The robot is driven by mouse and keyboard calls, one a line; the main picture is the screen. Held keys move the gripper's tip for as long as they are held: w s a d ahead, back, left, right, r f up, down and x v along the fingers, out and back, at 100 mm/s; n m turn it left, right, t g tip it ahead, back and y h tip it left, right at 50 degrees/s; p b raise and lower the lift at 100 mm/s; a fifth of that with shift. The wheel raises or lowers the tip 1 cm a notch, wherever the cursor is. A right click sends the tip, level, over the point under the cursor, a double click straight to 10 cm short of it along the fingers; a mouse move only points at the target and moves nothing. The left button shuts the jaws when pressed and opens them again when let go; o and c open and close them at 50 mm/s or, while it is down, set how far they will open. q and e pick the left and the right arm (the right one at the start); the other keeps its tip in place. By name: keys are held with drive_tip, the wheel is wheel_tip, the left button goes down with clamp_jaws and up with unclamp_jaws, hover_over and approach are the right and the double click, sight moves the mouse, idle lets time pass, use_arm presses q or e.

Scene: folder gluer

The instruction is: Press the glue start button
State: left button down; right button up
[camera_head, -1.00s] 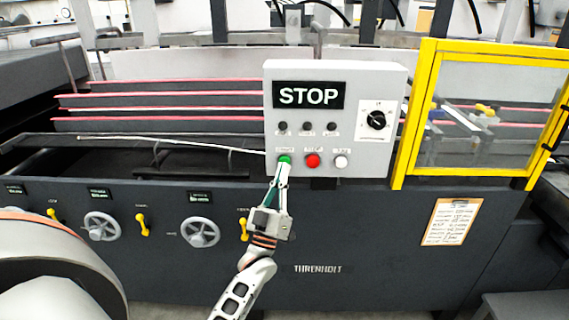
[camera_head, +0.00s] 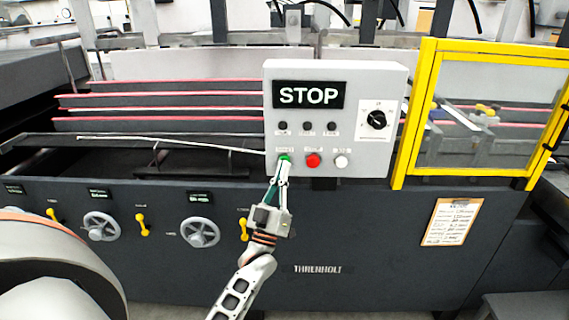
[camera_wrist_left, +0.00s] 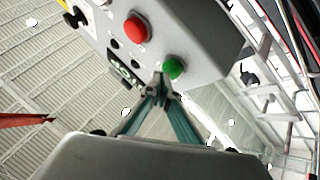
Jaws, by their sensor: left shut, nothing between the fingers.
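The control box (camera_head: 373,80) is light grey, with a black display reading STOP (camera_head: 308,95). Along its lower row are a green button (camera_head: 285,157), a red button (camera_head: 313,160) and a white button (camera_head: 341,161). My left gripper (camera_head: 284,166) is shut and empty, its fingertips at the lower edge of the green button. In the left wrist view the closed fingertips (camera_wrist_left: 160,88) lie close beside the green button (camera_wrist_left: 173,68); I cannot tell whether they touch. The red button (camera_wrist_left: 137,29) is farther up. My right gripper is not in view.
A black rotary knob (camera_head: 376,120) is on the box's right side. A yellow-framed guard (camera_head: 414,115) stands right of the box. Handwheels (camera_head: 200,232) and yellow levers (camera_head: 142,225) line the dark machine front below. Red-edged bars run behind at left.

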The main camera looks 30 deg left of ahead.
use_arm(q)
drive_tip(key=shift+w+a, duration=0.2)
drive_tip(key=shift+w, duration=0.15)
idle(0.4)
drive_tip(key=shift+s, duration=0.1)
idle(0.3)
drive_tip(key=shift+s+d, duration=0.5)
drive_tip(key=shift+s, duration=0.2)
drive_tip(key=shift+p, duration=0.3)
drive_tip(key=s+d, duration=0.1)
drive_tip(key=s+p, duration=0.1)
drive_tip(key=s+d, duration=0.1)
drive_tip(key=s, duration=0.1)
drive_tip(key=shift+s+d+p, duration=0.1)
drive_tip(key=shift+d+p, duration=0.2)
drive_tip(key=shift+p, duration=0.1)
idle(0.4)
